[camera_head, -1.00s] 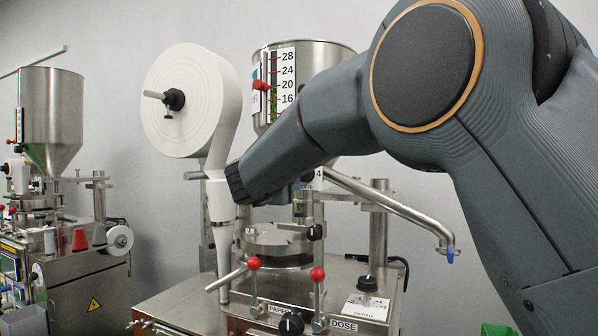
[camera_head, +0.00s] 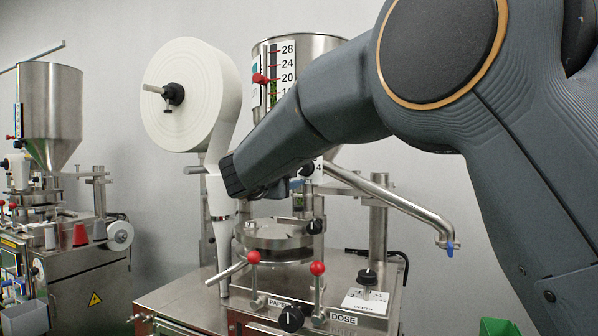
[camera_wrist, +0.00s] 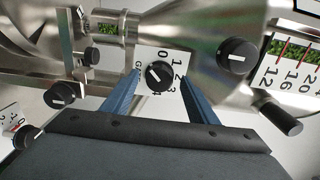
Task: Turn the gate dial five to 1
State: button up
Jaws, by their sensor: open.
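The gate dial (camera_wrist: 159,75) is a black round knob on a white plate with the numbers 0 to 4, near the middle of the wrist view. A white line marks the knob, but I cannot tell for sure which number it points to. My gripper (camera_wrist: 160,80) is open, with one blue finger on each side of the dial; I cannot tell whether either touches it. In the head view, part of the white scale plate (camera_head: 318,170) with a 4 shows beside my arm, which hides much of the area around the dial.
Another black knob (camera_wrist: 237,55) sits right of the dial, and a dark handle (camera_wrist: 281,118) projects below it. The steel hopper (camera_head: 292,62), white paper roll (camera_head: 190,95), red-knobbed levers (camera_head: 317,268) and slanted outlet tube (camera_head: 390,202) surround the arm. A second machine (camera_head: 60,215) stands left.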

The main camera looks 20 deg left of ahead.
jog(key=s+b, duration=0.1)
jog(key=s, duration=0.5)
jog(key=shift+s+a+b, duration=0.15)
jog(key=shift+a+b, duration=0.1)
jog(key=shift+b, duration=0.15)
jog(key=shift+s+f, duration=0.1)
